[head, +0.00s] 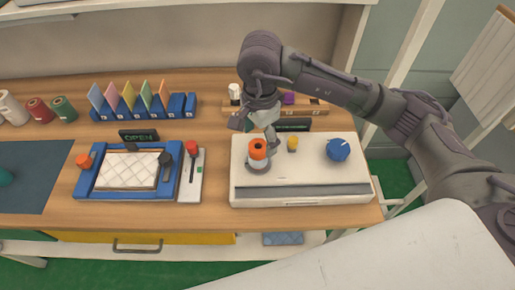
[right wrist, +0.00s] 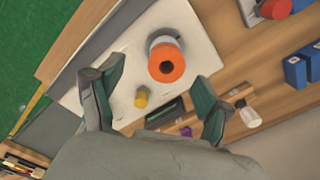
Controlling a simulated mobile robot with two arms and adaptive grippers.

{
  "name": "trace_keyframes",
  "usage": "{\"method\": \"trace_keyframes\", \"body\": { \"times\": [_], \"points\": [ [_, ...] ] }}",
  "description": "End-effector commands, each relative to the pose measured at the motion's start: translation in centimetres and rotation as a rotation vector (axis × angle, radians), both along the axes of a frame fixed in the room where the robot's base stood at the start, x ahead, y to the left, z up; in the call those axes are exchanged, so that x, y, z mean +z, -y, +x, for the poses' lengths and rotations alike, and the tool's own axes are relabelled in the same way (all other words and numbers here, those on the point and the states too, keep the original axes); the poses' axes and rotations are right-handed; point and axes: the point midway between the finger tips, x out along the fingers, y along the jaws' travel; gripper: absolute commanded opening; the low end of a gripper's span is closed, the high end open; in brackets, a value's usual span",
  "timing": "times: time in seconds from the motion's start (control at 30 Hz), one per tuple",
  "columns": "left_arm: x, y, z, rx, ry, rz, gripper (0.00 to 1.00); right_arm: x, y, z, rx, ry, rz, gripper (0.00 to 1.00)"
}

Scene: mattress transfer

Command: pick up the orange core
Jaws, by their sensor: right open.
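The orange core (head: 258,149) stands upright on a grey base on the white flat machine on the table. In the right wrist view, the orange core (right wrist: 167,62) shows its dark round hole, just beyond the fingertips and roughly between them. My right gripper (head: 258,126) hangs just above and behind the core. Its fingers (right wrist: 158,92) are spread wide with nothing between them, apart from the core. My left gripper is in neither view.
The white machine (head: 310,182) also carries a small yellow knob (head: 292,143) and a blue knob (head: 338,150). To its left are a lever with a red knob (head: 192,147) and a blue frame (head: 85,187) holding a quilted white pad. Coloured cards in blue holders (head: 130,105) stand behind.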

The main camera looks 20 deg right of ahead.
Motion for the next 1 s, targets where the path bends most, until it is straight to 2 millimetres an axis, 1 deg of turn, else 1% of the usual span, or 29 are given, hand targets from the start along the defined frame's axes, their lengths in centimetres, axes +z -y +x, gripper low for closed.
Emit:
{"method": "trace_keyframes", "body": {
  "times": [0.03, 0.1, 0.17, 0.27, 0.33, 0.4, 0.5, 0.57, 0.6, 0.7, 0.8, 0.9, 0.97, 1.0],
  "points": [
    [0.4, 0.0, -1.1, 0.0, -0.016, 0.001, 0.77, -0.8, 0.1, -0.1, -0.002, -0.006, -0.002, 0.78],
    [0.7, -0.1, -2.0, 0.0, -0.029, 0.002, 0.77, -2.0, 0.0, 0.0, -0.002, -0.004, 0.0, 0.78],
    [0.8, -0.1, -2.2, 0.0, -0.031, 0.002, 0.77, -2.9, 0.0, 0.0, -0.002, -0.002, 0.0, 0.78],
    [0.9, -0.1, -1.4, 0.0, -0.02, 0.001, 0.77, -3.7, 0.0, 0.0, -0.001, -0.001, 0.0, 0.78],
    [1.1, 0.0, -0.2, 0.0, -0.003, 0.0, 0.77, -4.0, 0.0, 0.0, -0.001, 0.0, 0.001, 0.78],
    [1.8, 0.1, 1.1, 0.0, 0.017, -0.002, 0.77, -4.5, 0.0, 0.1, -0.001, -0.003, 0.001, 0.78],
    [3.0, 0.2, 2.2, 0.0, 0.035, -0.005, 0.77, -5.8, 0.0, 0.3, -0.002, -0.005, 0.0, 0.78],
    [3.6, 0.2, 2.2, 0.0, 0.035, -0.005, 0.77, -6.8, 0.0, 0.4, -0.002, -0.005, -0.001, 0.78],
    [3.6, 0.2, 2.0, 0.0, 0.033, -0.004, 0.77, -7.5, 0.0, 0.5, -0.001, -0.004, 0.001, 0.78],
    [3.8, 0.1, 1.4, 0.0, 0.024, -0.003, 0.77, -8.6, 0.0, 0.5, -0.001, -0.003, 0.001, 0.78],
    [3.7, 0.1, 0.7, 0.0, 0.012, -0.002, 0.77, -9.1, 0.0, 0.6, 0.0, 0.001, 0.001, 0.78],
    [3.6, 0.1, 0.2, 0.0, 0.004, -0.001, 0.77, -9.2, 0.0, 0.6, 0.0, 0.002, 0.001, 0.78],
    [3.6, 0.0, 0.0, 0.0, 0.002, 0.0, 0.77, -9.2, 0.0, 0.6, 0.0, 0.002, 0.001, 0.78],
    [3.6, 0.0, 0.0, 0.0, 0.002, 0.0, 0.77, -9.2, 0.0, 0.6, 0.0, 0.002, 0.002, 0.77]
  ]
}}
